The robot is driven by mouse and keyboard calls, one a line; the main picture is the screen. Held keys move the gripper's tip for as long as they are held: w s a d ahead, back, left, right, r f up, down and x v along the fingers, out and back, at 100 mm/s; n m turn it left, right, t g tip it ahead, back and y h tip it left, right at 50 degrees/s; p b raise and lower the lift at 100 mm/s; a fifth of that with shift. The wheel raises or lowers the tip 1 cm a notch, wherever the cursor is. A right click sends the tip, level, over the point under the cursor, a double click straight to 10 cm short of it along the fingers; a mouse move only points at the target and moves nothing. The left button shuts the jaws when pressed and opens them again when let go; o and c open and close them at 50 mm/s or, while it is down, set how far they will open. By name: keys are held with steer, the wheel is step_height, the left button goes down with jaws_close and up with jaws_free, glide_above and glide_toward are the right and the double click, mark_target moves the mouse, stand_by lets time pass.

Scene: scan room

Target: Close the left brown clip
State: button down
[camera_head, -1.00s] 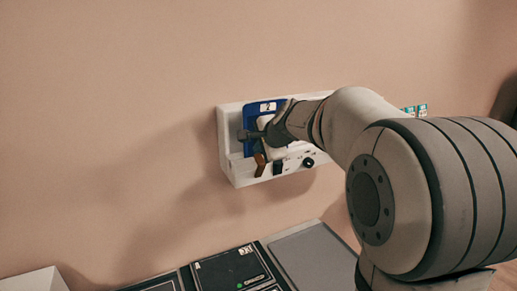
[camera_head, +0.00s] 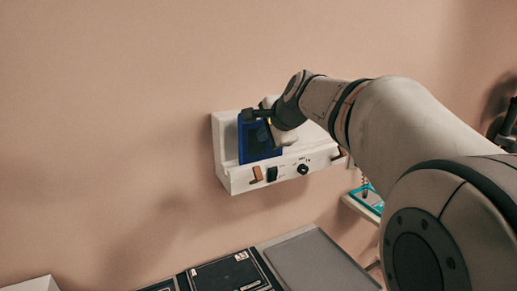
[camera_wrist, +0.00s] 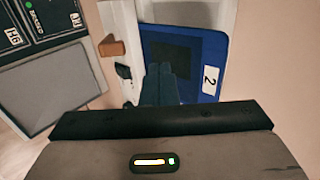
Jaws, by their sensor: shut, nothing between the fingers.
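The left brown clip (camera_head: 257,174) is a small brown tab on the lower front edge of the white wall unit (camera_head: 222,128). It also shows in the wrist view (camera_wrist: 111,46), up and left of my fingers. My gripper (camera_wrist: 161,76) is shut and empty, with its fingertips in front of the blue plate (camera_wrist: 209,62). It is apart from the clip. In the head view the blue plate (camera_head: 254,145) sits in the wall unit, partly covered by my gripper, and my fingertips are hard to make out. A second brown piece (camera_head: 340,153) shows at the unit's right, partly hidden by my arm.
A black switch (camera_head: 272,174) and a black knob (camera_head: 303,169) are right of the clip on the unit's front. Below stand a dark panel (camera_head: 228,274) and a grey flat surface (camera_head: 318,262). The wall left of the unit is clear.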

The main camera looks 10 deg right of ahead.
mark_target(261, 179)
steer(key=shift+s+d+r, duration=0.15)
steer(key=shift+s+r, duration=0.35)
steer(key=shift+r, duration=0.35)
steer(key=shift+s+d+r, duration=0.15)
steer(key=shift+s+r, duration=0.35)
steer(key=shift+r, duration=0.35)
steer(key=s+d+f+b, duration=0.1)
steer(key=s+f+b, duration=0.2)
steer(key=b, duration=1.5)
steer(key=s, duration=0.3)
steer(key=shift+s+d+f, duration=0.25)
steer(key=shift+d+f, duration=0.1)
steer(key=b+x, duration=0.1)
steer(key=x, duration=1.3)
steer(key=shift+b, duration=0.3)
steer(key=shift+w+d+r+p, duration=0.1)
steer(key=shift+r+p, duration=0.05)
steer(key=shift+p, duration=0.2)
